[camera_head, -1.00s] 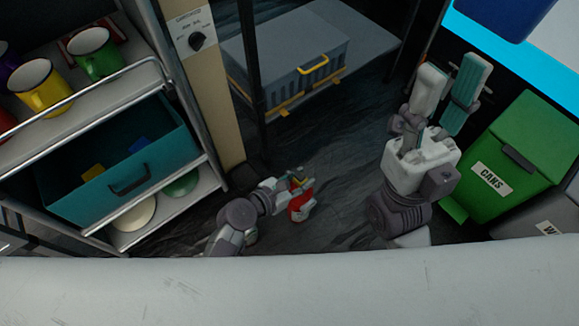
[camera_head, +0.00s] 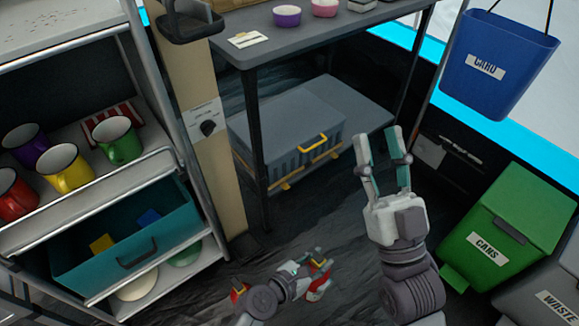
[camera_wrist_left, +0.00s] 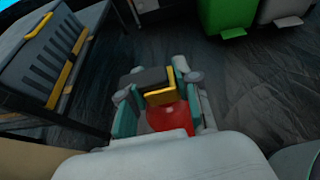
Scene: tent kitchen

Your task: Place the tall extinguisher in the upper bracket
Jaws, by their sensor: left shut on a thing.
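My left gripper (camera_head: 312,262) is low above the dark floor and is shut on a red extinguisher (camera_head: 319,284). In the left wrist view, the red extinguisher (camera_wrist_left: 170,117) sits between the fingers of the left gripper (camera_wrist_left: 160,85), with a yellow part and a dark top. Much of its body is hidden. A dark bracket with a loop (camera_head: 192,28) is on the beige post at the top left, well above the left gripper. My right gripper (camera_head: 378,150) is open and empty, fingers pointing up.
A red and yellow thing (camera_head: 238,291) shows beside my left arm, partly hidden. A shelf rack with mugs (camera_head: 66,168) and a teal drawer (camera_head: 130,238) stands left. A dark table (camera_head: 300,40) is behind the post. Green (camera_head: 510,225) and blue (camera_head: 497,65) bins are right.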

